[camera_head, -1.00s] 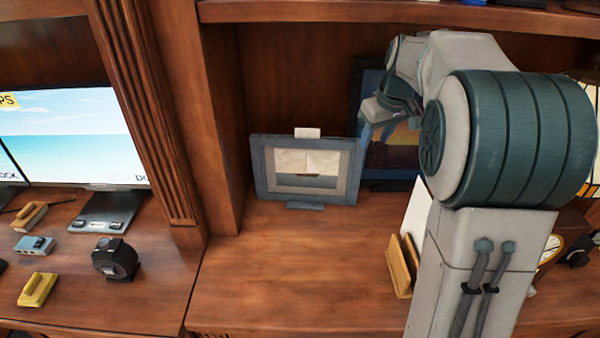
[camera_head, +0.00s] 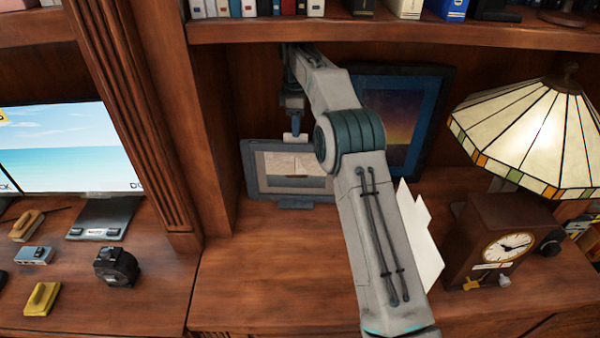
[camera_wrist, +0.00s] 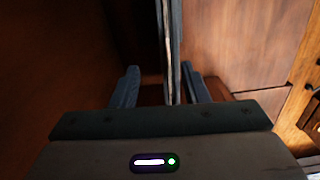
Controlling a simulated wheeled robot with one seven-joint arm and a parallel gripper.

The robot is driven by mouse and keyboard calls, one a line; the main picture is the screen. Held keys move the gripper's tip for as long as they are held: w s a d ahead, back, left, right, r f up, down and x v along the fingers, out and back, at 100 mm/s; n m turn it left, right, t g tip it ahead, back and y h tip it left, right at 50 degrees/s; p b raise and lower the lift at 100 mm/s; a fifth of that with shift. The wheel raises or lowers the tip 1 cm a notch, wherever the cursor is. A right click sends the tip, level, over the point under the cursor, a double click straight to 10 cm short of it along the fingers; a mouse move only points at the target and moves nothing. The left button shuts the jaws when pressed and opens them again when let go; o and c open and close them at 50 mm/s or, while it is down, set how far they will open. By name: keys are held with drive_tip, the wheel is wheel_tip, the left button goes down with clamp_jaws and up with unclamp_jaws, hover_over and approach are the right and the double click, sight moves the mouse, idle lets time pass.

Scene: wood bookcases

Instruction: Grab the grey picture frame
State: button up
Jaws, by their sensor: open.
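The grey picture frame (camera_head: 254,178) stands upright on the wooden desk against the back of the bookcase niche. My gripper (camera_head: 293,125) points down just above that top edge, and my arm covers the frame's right side. In the wrist view the frame (camera_wrist: 174,50) shows edge-on as a thin strip.
A larger dark-framed picture (camera_head: 433,110) leans behind my arm. White cards (camera_head: 422,240), a wooden clock (camera_head: 480,240) and a stained-glass lamp (camera_head: 530,135) stand to the right. A shelf (camera_head: 400,32) with books hangs overhead. The desk in front of the frame is clear.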

sight(296, 143)
wheel_tip(296, 143, down, 2)
drive_tip(key=shift+a+f, duration=0.1)
drive_tip(key=shift+f, duration=0.05)
drive_tip(key=f, duration=0.2)
drive_tip(key=s+f, duration=0.1)
drive_tip(key=f, duration=0.1)
drive_tip(key=shift+f, duration=0.6)
clamp_jaws()
idle(0.9)
drive_tip(key=shift+w+r, duration=0.15)
